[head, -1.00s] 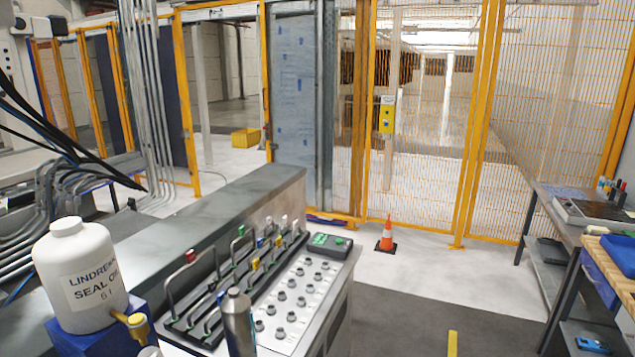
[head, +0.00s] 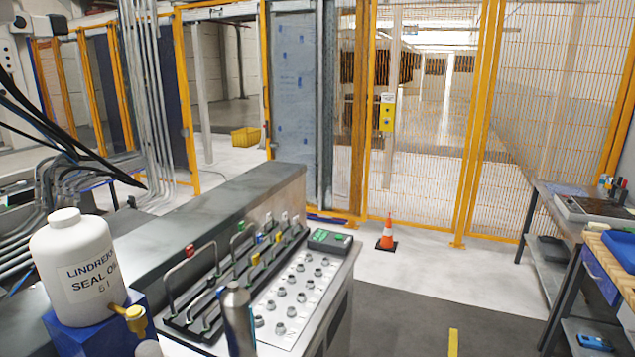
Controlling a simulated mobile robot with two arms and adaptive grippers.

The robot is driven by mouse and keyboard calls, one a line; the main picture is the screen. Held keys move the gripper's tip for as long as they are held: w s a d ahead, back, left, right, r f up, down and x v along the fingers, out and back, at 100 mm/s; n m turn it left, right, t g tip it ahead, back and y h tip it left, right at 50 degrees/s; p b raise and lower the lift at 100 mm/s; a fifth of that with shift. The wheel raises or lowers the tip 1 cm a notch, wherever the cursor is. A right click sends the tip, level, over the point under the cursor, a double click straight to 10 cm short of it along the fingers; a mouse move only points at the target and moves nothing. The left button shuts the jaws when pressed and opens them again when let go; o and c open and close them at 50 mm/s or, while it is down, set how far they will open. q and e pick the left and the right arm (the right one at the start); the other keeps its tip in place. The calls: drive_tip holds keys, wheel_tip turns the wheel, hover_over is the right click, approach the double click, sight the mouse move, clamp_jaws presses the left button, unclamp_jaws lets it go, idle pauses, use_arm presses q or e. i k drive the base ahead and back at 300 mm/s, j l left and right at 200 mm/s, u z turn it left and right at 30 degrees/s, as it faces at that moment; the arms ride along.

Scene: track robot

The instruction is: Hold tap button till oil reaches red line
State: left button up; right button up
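A white plastic container (head: 75,262) labelled "LINDREK.. Below the tap, at the bottom edge, the rounded top of a pale object (head: 149,349) shows; the rest is cut off. I see no red line and no oil level. A grey metal bottle (head: 237,318) stands right of the tap. Neither of my grippers is in the head view.
A bench with a tray of looped handles (head: 185,290) and a plate of round fittings (head: 292,297) lies right of the container. A grey block (head: 220,215) runs behind. An orange cone (head: 387,234) stands on the floor before a yellow-framed mesh fence. A workbench (head: 570,205) is at right.

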sight(134, 312)
drive_tip(key=u, duration=1.25)
